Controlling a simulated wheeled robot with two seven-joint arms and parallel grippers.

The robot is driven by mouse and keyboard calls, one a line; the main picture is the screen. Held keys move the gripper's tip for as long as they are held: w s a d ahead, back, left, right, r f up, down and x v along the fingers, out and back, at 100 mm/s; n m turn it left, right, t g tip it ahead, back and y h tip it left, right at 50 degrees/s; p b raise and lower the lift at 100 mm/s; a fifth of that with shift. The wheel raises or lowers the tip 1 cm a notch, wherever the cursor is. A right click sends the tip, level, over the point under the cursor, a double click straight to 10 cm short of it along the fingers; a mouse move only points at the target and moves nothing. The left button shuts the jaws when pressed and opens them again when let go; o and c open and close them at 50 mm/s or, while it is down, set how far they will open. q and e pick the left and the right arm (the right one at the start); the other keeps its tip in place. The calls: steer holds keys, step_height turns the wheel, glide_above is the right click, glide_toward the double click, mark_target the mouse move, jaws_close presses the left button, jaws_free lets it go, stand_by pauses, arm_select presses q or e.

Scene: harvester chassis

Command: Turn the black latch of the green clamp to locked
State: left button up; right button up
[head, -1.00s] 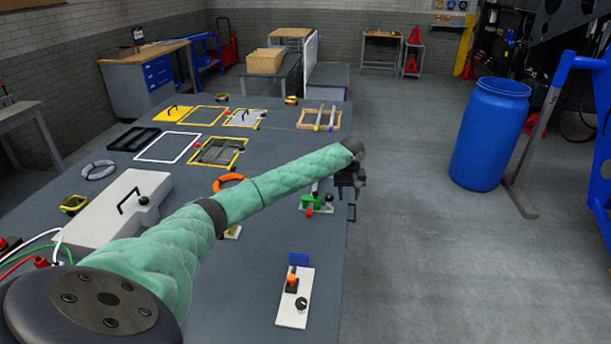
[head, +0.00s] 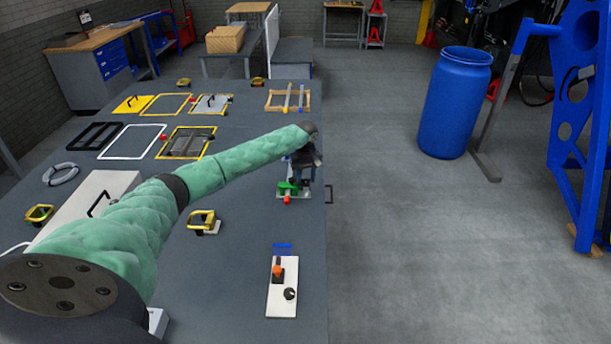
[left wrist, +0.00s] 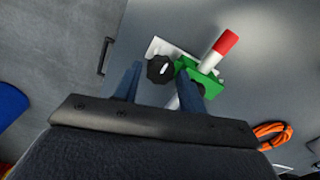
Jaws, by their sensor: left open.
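The green clamp (head: 287,188) sits on a small light plate near the table's right edge. It also shows in the left wrist view (left wrist: 207,77), with a white rod tipped in red. Its black latch (left wrist: 160,69) is a round dark knob beside the green body. My left gripper (head: 304,172) is just above the clamp and hides the latch in the head view. In the left wrist view my left gripper (left wrist: 158,82) is open, with the latch showing between its fingertips. I cannot tell whether they touch it. My right gripper is not in view.
A white plate (head: 282,300) with an orange-topped switch and black knob lies nearer on the table. A yellow-handled piece (head: 203,219) stands left of the clamp. A dark handle (head: 329,194) juts from the table's right edge. A blue barrel (head: 455,105) stands on the floor.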

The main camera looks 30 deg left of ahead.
arm_select(q)
steer(key=shift+f, duration=0.2)
steer(key=c, duration=0.7)
